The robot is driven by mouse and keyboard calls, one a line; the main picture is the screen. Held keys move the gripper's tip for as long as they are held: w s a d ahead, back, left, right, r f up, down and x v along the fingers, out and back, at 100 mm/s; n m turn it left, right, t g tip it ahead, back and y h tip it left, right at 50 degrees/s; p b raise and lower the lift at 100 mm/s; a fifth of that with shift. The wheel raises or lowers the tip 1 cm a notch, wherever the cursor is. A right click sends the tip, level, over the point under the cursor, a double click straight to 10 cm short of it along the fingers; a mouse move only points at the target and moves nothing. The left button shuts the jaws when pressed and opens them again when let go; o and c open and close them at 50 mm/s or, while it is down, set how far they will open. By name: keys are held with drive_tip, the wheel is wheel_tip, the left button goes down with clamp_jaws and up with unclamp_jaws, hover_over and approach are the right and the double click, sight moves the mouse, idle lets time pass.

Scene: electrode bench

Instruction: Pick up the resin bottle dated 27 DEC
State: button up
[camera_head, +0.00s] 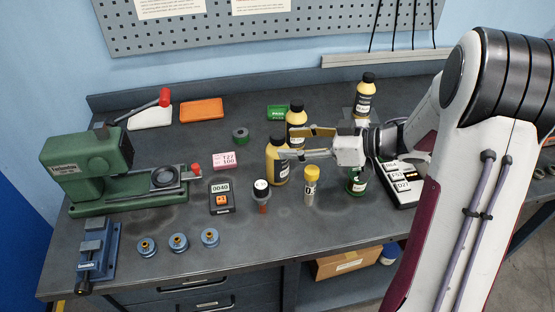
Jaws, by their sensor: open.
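Three yellow bottles with black caps and black labels stand upright on the bench: a front one (277,168), one behind it (297,115) and one at the back right (364,100). Their dates are too small to read, so I cannot tell which is dated 27 DEC. My gripper (284,143) reaches in from the right, open, its fingers spread and pointing left. Its fingertips are at the front bottle's upper part and overlap the lower part of the one behind. I cannot tell whether they touch either bottle.
A yellow-capped container (311,187), a black-and-white-capped vial (262,196) and a green bottle (353,186) stand near the gripper. A scale (222,207) and green machine (95,165) are left. Bare bench (330,228) lies in front.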

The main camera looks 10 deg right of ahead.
sight(278, 140)
idle(0.3)
drive_tip(key=shift+w+d+x, duration=0.1)
drive_tip(key=shift+w+x, duration=0.1)
drive_tip(key=shift+x, duration=1.1)
drive_tip(key=shift+w+d+x, duration=0.1)
drive_tip(key=shift+w+x, duration=0.05)
drive_tip(key=shift+x, duration=1.2)
drive_tip(key=shift+r, duration=0.1)
clamp_jaws()
